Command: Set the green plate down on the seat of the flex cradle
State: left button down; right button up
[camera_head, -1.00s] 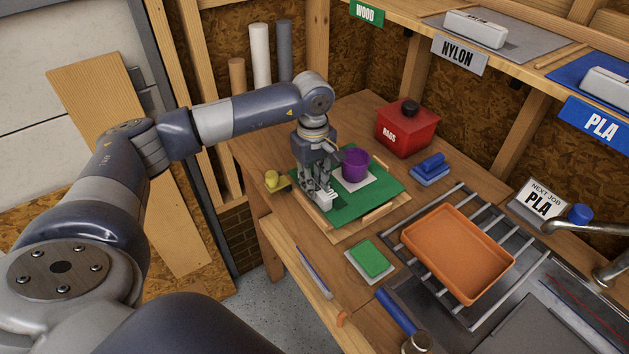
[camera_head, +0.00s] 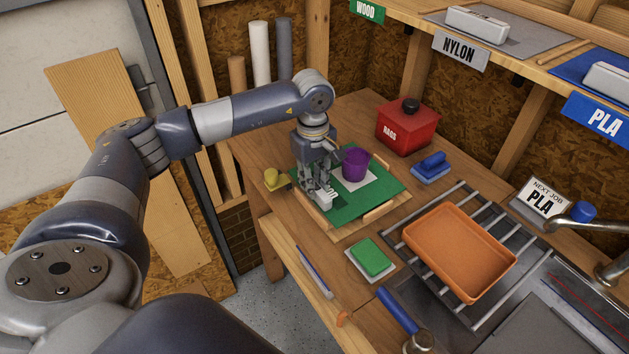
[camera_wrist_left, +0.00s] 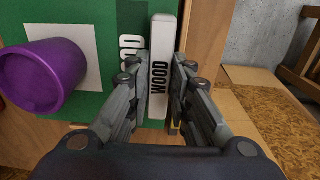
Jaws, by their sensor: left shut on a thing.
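The green plate (camera_head: 352,206) carries a white square (camera_head: 368,184) with a purple cup (camera_head: 356,163) upright on it. My left gripper (camera_head: 323,195) is at the plate's near-left edge, shut on the plate's white tab (camera_wrist_left: 161,60) marked WOOD. In the wrist view, the fingers (camera_wrist_left: 160,95) lie along both sides of this tab, and the green plate (camera_wrist_left: 108,80) lies to the left. The wooden flex cradle (camera_head: 342,236) shows under and around the plate, with rounded wooden bars. Whether the plate touches its seat, I cannot tell. My right gripper is out of view.
Behind the plate are a red RAGS bin (camera_head: 407,130) and a blue block (camera_head: 432,168). An orange tray (camera_head: 459,252) on a metal rack stands to the right. In front lie a green pad (camera_head: 371,257), a blue-handled tool (camera_head: 398,311) and a pen-like tool. A yellow thing (camera_head: 273,179) sits left.

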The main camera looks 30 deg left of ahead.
pick_arm(q)
jog(key=shift+f+b, duration=0.2)
jog(key=shift+b, duration=0.1)
dwell(0.4)
jog(key=c, duration=1.4)
grip_release()
jog(key=shift+o, duration=0.2)
jog(key=shift+r, duration=0.1)
notch_tip(320, 180, up, 12)
jog(key=shift+s, duration=0.1)
